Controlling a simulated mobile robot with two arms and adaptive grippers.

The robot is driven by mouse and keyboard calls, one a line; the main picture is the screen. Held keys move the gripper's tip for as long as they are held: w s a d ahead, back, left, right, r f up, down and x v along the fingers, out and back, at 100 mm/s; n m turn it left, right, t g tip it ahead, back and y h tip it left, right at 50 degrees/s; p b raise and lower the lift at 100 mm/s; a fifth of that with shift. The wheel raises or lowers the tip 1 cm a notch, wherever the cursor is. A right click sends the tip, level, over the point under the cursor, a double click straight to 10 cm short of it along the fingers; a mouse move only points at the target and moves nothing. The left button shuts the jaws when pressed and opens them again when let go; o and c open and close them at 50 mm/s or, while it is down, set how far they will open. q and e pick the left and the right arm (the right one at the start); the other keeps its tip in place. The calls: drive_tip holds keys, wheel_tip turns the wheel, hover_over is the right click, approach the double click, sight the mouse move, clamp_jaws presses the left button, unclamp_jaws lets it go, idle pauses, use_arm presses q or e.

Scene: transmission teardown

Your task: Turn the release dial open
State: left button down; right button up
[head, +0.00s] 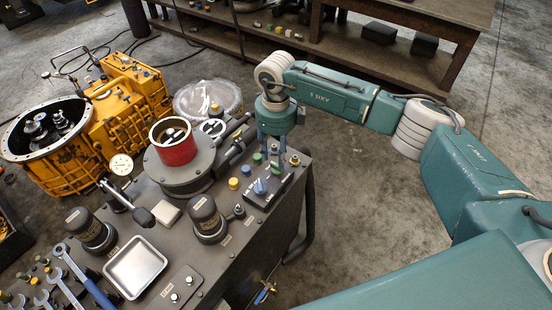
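A dark control box (283,190) sits at the right edge of the workbench. A blue knob (260,186) stands on it and looks like the release dial, though no label is readable. My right gripper (272,155) points down over the far part of the box, behind the blue knob and apart from it. Its fingers look spread, with small green parts (275,168) by the tips; I cannot tell whether they touch. Nothing is visibly held. My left gripper is not in view.
A red cylinder (174,141) on a round grey base stands left of the box. Yellow knobs (233,183), a black canister (207,219), a metal tray (136,266) and wrenches (76,272) are on the bench. Yellow gearbox housings (130,100) stand behind. Floor right of the bench is clear.

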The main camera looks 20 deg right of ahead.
sight(276, 166)
drive_tip(key=shift+f+p, duration=0.5)
drive_tip(key=shift+f, duration=1.7)
drive_tip(key=shift+c, duration=0.5)
clamp_jaws()
